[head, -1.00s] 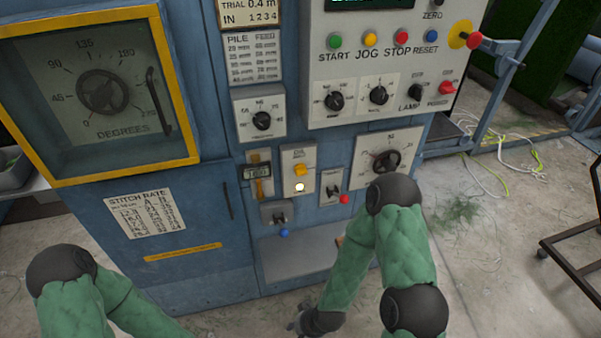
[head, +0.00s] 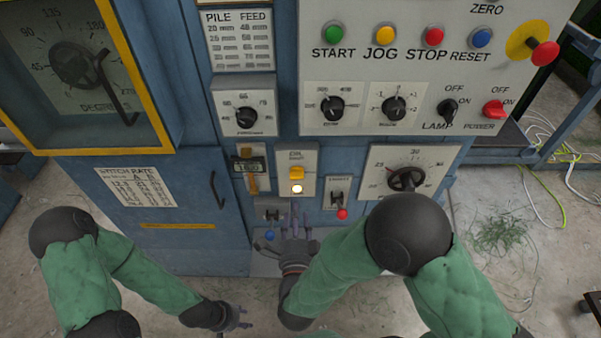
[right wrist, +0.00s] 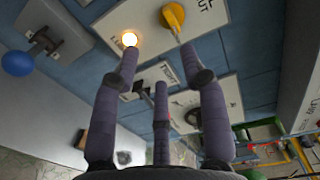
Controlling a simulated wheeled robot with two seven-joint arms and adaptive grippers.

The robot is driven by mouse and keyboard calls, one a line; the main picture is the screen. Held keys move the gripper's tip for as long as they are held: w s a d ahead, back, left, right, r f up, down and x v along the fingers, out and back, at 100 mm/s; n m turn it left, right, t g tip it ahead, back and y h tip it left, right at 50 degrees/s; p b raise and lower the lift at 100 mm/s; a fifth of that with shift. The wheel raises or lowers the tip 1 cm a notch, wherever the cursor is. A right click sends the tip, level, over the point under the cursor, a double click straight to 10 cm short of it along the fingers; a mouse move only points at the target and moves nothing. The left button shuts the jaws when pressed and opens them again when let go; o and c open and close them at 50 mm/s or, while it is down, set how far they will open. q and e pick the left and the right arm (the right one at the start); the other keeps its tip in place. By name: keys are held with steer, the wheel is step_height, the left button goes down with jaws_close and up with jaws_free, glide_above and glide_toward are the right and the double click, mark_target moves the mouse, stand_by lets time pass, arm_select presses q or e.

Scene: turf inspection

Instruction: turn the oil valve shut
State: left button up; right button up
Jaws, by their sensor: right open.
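The panel marked "OIL" (head: 296,157) carries a yellow knob (head: 296,173) with a lit lamp (head: 297,188) below it. The yellow knob also shows in the right wrist view (right wrist: 173,15), with the glowing lamp (right wrist: 130,39) to its left. My right gripper (head: 294,218) is just below this panel in the head view. In the right wrist view its fingers (right wrist: 160,62) are spread and empty. Their tips point toward the knob and lamp, and I see no grip on the knob. My left gripper (head: 236,317) hangs low in front of the cabinet, its fingers too small to judge.
A lever with a blue ball (head: 269,235) is left of my right gripper, and a red-ball lever (head: 341,213) is to its right. A dial panel (head: 428,165) is further right. Cables (head: 535,190) lie on the floor at right.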

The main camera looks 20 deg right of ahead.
mark_target(297, 176)
steer(key=shift+m, duration=0.3)
steer(key=x, duration=0.3)
steer(key=b+x, duration=0.1)
steer(key=x, duration=0.3)
steer(key=r+b+x, duration=0.1)
steer(key=x, duration=0.2)
steer(key=shift+w+d, duration=0.3)
steer(key=shift+r, duration=0.1)
jaws_close()
